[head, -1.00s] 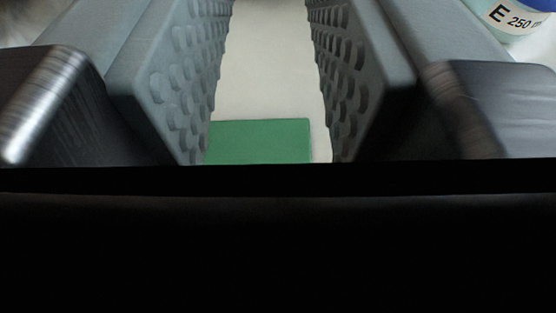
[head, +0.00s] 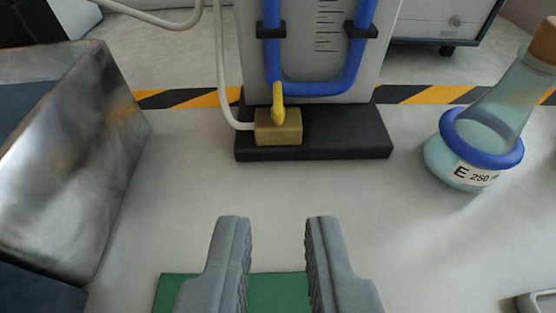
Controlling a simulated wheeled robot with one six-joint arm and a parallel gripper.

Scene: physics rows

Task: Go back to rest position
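My gripper (head: 277,222) is at the bottom middle of the head view. The rest position itself is not marked in the view.
A manometer-like stand with a blue tube (head: 315,88) on a black base (head: 345,133) is ahead. A flask with a blue ring (head: 465,150) is at right, a shiny metal box (head: 75,160) at left. Striped tape (head: 430,95) crosses behind. The middle is clear.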

